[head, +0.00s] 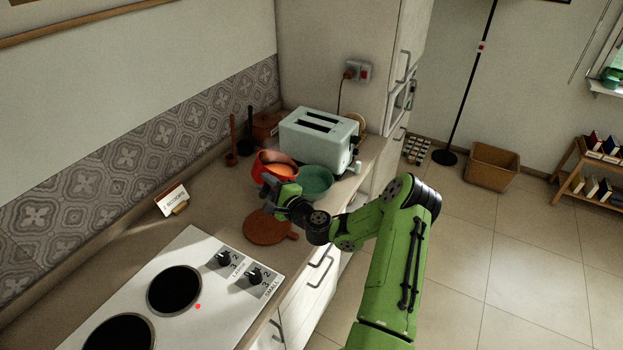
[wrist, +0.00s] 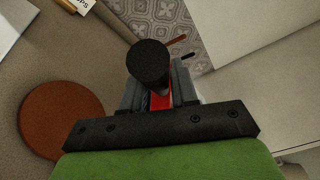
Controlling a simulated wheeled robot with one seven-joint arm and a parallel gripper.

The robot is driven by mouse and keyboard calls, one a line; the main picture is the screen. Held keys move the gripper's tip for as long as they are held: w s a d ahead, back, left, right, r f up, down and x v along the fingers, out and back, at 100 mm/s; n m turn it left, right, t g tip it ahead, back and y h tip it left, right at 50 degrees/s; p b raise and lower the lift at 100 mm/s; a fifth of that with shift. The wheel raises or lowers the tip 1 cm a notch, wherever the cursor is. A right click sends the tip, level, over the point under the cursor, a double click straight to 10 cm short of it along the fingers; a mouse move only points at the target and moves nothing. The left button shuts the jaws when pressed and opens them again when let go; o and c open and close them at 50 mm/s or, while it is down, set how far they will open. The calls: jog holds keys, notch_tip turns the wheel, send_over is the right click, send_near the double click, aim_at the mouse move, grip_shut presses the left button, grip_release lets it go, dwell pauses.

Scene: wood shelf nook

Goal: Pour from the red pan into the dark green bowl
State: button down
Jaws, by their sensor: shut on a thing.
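The red pan (head: 265,160) is beside the dark green bowl, to its left, in the head view, with orange contents showing inside. The dark green bowl (head: 317,182) stands on the counter in front of the toaster. My gripper (head: 270,187) is at the near side of the pan, shut on its handle. In the wrist view the gripper (wrist: 160,98) has a red strip of the handle between its jaws, with a dark round end in front. The pan's body and the bowl do not show in the wrist view. I cannot tell whether the pan touches the counter.
A pale toaster (head: 320,138) stands close behind the bowl. A round brown board (head: 266,228) lies on the counter nearer the hob (head: 190,290). A small sign (head: 172,200) stands by the tiled wall. The counter between sign and board is clear.

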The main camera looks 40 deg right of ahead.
jog(key=shift+d+r, duration=0.2)
jog(key=shift+r, duration=0.15)
jog(key=shift+s+d+r+m+t+p, duration=0.25)
jog(key=shift+d+r+m+p, duration=0.1)
jog(key=shift+d+r+m, duration=0.15)
jog(key=shift+s+d+r+m+t+p, duration=0.2)
jog(key=shift+d+r+m+p, duration=0.15)
jog(key=shift+d, duration=0.3)
jog(key=shift+s+d+r+m, duration=0.1)
jog(key=shift+d+r+m, duration=0.15)
jog(key=shift+m, duration=0.1)
jog(key=shift+s+d+r+m+p, duration=0.15)
jog(key=shift+d+r+m+p, duration=0.05)
jog(key=shift+d+m+p, duration=0.15)
jog(key=shift+s+d+r+t, duration=0.1)
jog(key=shift+d+r+t, duration=0.15)
jog(key=shift+s+d+f+m+t+h, duration=0.1)
jog(key=shift+s+d+m+t+h, duration=0.15)
jog(key=shift+d+m, duration=0.6)
jog(key=shift+s+d+f+m+t+h, duration=0.15)
jog(key=shift+s+d+m+t, duration=0.1)
jog(key=shift+d+m, duration=0.5)
dwell(1.3)
jog(key=shift+s+d+f+m+t+h+b, duration=0.15)
jog(key=shift+s+d+f+m+b, duration=0.2)
jog(key=shift+d+m, duration=0.3)
jog(key=shift+s+d+f+m+t+h+b, duration=0.15)
jog(key=shift+d+m+b, duration=0.3)
jog(key=shift+m, duration=0.35)
dwell(0.8)
